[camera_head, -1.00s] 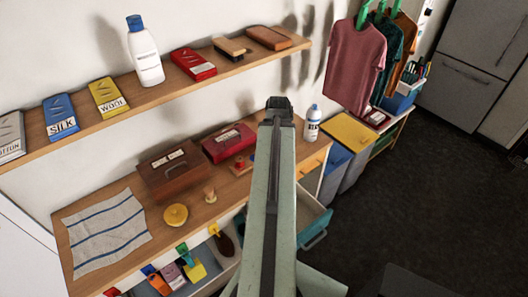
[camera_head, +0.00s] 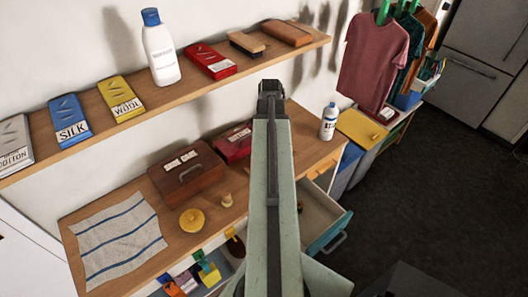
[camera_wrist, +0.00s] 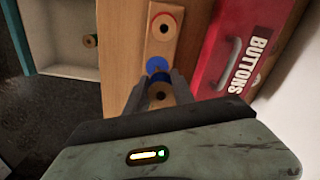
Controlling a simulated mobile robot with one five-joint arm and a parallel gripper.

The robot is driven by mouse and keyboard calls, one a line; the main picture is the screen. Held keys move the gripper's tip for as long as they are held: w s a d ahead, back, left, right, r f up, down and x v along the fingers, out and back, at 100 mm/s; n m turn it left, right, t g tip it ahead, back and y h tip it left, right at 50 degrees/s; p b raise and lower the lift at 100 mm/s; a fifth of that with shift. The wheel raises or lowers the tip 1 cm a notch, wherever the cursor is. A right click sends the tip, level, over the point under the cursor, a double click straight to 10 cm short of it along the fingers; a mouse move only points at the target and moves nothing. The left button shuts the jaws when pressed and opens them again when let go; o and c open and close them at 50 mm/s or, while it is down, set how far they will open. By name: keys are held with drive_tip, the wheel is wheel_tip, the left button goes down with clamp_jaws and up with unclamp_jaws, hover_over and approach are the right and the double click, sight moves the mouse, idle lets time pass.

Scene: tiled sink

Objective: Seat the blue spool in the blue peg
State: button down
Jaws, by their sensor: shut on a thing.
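My gripper (camera_wrist: 158,92) is shut on the blue spool (camera_wrist: 160,92), which shows dark blue thread and a pale wooden end with a dark hole. The wooden peg board (camera_wrist: 157,45) lies just beyond it in the wrist view. The blue peg's round blue base (camera_wrist: 157,66) shows on the board beside the spool; how high the spool is above it I cannot tell. A spool in a red ring (camera_wrist: 163,26) sits at the board's far end. In the head view my gripper (camera_head: 271,88) shows at the arm's end; the arm hides the board and held spool.
A red BUTTONS box (camera_wrist: 238,50) stands close to the right of the board. A brown box (camera_head: 187,175), yellow disc (camera_head: 192,220) and striped cloth (camera_head: 118,238) lie on the worktop, below a shelf (camera_head: 165,97).

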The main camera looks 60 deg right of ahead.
drive_tip(key=shift+s+f, duration=0.35)
drive_tip(key=shift+f, duration=0.35)
drive_tip(key=shift+s, duration=0.15)
drive_tip(key=shift+a, duration=0.1)
wheel_tip(320, 180, down, 5)
drive_tip(key=b, duration=0.5)
drive_tip(key=shift+r, duration=0.25)
drive_tip(key=shift+f, duration=0.15)
drive_tip(key=c, duration=1.1)
unclamp_jaws()
